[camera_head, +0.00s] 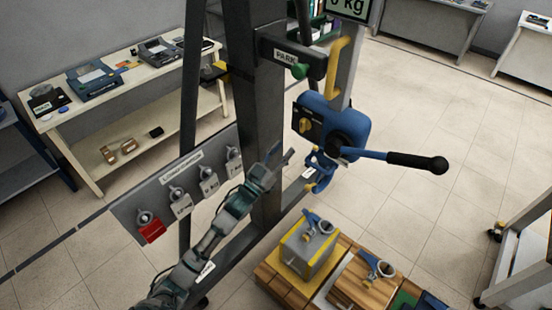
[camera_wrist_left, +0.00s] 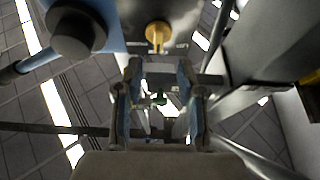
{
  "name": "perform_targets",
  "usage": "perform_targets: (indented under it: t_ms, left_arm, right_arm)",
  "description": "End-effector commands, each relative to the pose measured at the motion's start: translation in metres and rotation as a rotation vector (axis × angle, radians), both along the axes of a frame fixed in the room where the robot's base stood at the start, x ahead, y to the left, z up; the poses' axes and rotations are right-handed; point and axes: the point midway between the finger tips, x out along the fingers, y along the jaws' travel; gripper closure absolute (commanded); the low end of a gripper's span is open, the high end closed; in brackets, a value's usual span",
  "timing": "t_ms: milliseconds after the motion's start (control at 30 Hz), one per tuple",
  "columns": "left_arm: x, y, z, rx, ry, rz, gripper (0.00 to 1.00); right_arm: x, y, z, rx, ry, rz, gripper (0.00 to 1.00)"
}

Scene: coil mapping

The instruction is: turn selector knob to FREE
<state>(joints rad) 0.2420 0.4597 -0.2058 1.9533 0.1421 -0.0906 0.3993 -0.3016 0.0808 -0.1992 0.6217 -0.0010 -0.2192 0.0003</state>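The yellow selector knob (camera_head: 305,125) sits on a dark plate on the blue hoist body (camera_head: 345,122), hung at the grey post. In the left wrist view the knob (camera_wrist_left: 158,33) is at the top centre, just beyond the fingertips; the plate lettering is too small to read. My left gripper (camera_head: 281,156) is below and left of the knob in the head view, apart from it. In the left wrist view its two fingers (camera_wrist_left: 159,75) are spread with nothing held between them. My right gripper is not in view.
A blue lever with a black grip (camera_head: 418,161) sticks out right from the hoist. The grey post (camera_head: 255,100) with a PARK bracket (camera_head: 288,55) stands close by. A tagged hook panel (camera_head: 180,190) is at left. Boxes with shackles (camera_head: 308,250) stand below.

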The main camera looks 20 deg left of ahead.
Motion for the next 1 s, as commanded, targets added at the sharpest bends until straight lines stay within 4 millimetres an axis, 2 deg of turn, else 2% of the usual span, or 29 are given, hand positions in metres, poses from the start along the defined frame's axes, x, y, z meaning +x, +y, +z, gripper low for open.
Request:
perform_targets:
  t_ms: [100, 300, 833, 933, 967, 1000]
  left_arm:
    - [-0.018, 0.007, -0.010, 0.001, 0.003, 0.000, 0.61]
    - [-0.031, 0.012, -0.015, 0.000, 0.001, 0.000, 0.61]
    - [-0.031, 0.013, -0.019, 0.001, 0.008, 0.004, 0.61]
    - [-0.023, 0.019, -0.045, 0.007, 0.057, 0.027, 0.61]
    - [-0.019, 0.022, -0.058, 0.011, 0.082, 0.039, 0.61]
    - [-0.014, 0.026, -0.081, 0.017, 0.125, 0.058, 0.61]
  right_arm:
    - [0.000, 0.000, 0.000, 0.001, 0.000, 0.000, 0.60]
    - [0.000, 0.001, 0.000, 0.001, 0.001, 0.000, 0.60]
    - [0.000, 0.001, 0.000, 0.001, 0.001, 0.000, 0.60]
    - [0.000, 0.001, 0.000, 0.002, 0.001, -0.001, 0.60]
    - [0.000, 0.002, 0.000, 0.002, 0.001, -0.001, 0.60]
    - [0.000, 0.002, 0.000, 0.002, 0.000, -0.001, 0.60]
